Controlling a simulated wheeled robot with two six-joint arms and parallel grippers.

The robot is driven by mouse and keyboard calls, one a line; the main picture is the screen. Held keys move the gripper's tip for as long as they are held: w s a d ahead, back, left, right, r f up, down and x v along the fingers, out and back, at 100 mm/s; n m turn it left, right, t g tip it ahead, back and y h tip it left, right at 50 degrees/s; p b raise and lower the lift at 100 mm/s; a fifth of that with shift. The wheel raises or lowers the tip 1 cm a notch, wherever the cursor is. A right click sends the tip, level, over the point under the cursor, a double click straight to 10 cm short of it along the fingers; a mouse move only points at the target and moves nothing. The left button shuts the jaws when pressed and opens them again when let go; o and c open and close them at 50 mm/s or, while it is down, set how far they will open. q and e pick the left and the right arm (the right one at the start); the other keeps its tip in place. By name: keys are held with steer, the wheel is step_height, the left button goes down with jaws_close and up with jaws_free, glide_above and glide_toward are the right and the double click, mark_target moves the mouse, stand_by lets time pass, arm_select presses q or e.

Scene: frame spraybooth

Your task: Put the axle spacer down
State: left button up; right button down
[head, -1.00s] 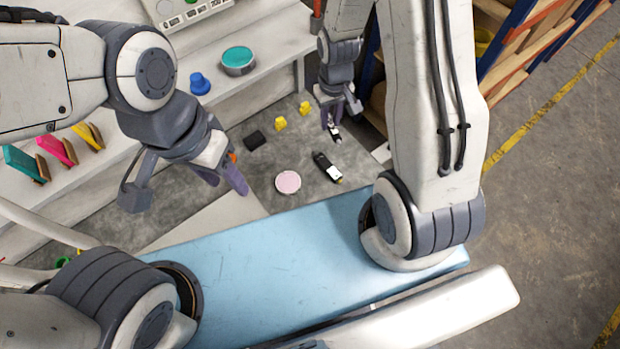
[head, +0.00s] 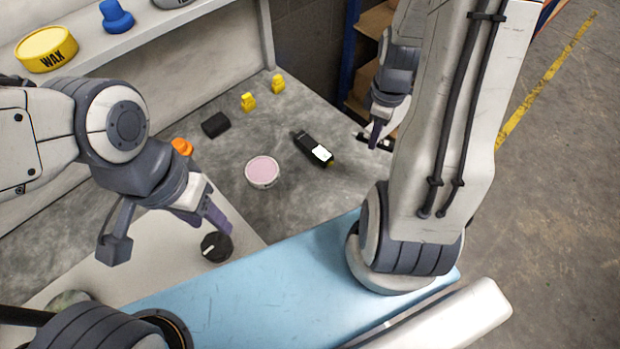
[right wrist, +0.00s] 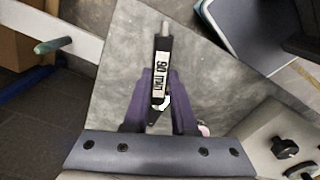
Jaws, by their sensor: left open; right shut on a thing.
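My right gripper (head: 374,138) is at the right end of the grey bench, right of a dark bottle. In the right wrist view my right gripper (right wrist: 158,92) is shut on a slim black piece, taken as the axle spacer (right wrist: 161,60), with a white label and a pale rod at its far end. The grey bench top shows behind it; whether it touches cannot be told. In the head view it is small and partly hidden by the fingers. My left gripper (head: 203,215) is open and empty, above the pale front strip near a black knob (head: 216,247).
On the bench (head: 300,205) are a pink-topped tin (head: 262,171), a black bottle with a white label (head: 313,149), a black block (head: 215,124) and two yellow pieces (head: 248,102). A shelf behind holds a yellow wax tin (head: 46,48). Bench surface around the pink tin is free.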

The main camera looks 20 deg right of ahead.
steer(key=shift+s+d+f, duration=0.1)
steer(key=shift+f, duration=0.3)
steer(key=b, duration=0.2)
glide_above(334, 147)
step_height(334, 147, down, 7)
steer(key=shift+s+r, duration=0.1)
steer(key=shift+r, duration=0.05)
steer(key=shift+f+b, duration=0.8)
steer(key=shift+f, duration=1.2)
steer(key=shift+f, duration=0.25)
steer(key=c, duration=1)
jaws_free()
steer(key=shift+r, duration=0.1)
